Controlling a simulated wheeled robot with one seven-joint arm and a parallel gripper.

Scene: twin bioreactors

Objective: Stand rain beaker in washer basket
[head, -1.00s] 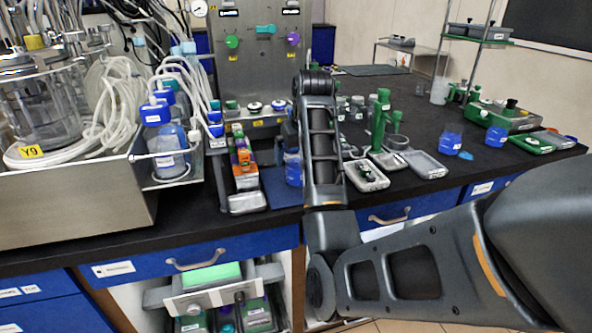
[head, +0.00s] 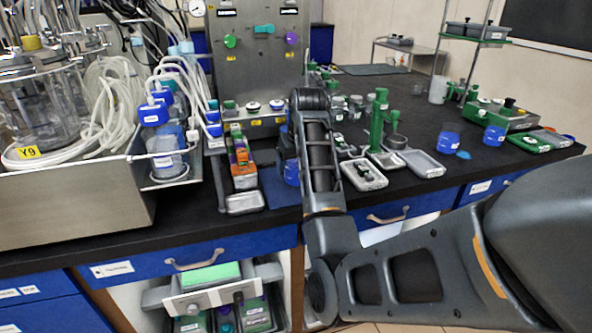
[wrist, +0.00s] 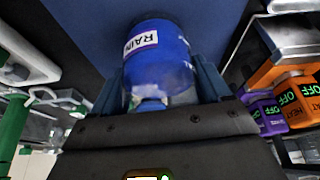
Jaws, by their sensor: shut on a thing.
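The rain beaker (wrist: 158,68) is blue with a white RAIN label and sits between the two fingers of my gripper (wrist: 160,82) in the wrist view. The gripper is shut on it. In the head view the beaker (head: 291,173) shows as a blue patch on or just above the dark blue mat, partly hidden by my arm and gripper. I cannot tell whether its base touches the mat. I cannot clearly identify the washer basket in these views.
The dark blue mat (head: 275,187) lies on the black bench. Left of it stands a rack of orange and purple blocks (head: 242,172). Grey trays (head: 364,175) and a green stand (head: 378,120) are to the right. An open-fronted unit (head: 208,290) sits below the bench.

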